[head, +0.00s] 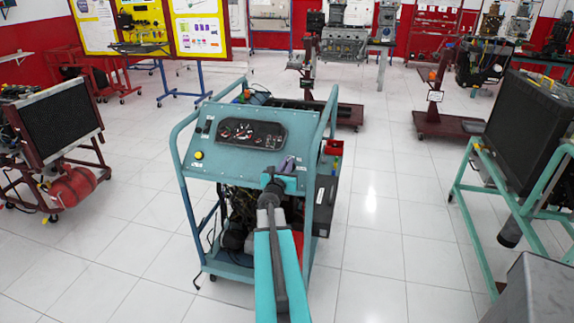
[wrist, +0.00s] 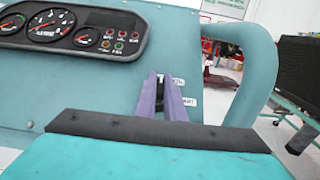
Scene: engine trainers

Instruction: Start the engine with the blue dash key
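The teal dash panel (head: 255,130) tops a wheeled engine stand in the middle of the head view; it also fills much of the wrist view (wrist: 110,85). My gripper (head: 289,163) is at the panel's lower right part. In the wrist view its two purple fingers (wrist: 166,82) reach to the panel face, close together with a narrow dark gap between them. Small white labels show beside the fingertips. I cannot make out the blue key; the fingers cover that spot, and whether they grip anything is unclear.
The gauge cluster (wrist: 70,28) with small lamps is left of my gripper. A yellow button (head: 199,155) is at the panel's lower left. The stand's tube frame (wrist: 253,75) rises close on the right. Radiator stands flank both sides, with open tiled floor between.

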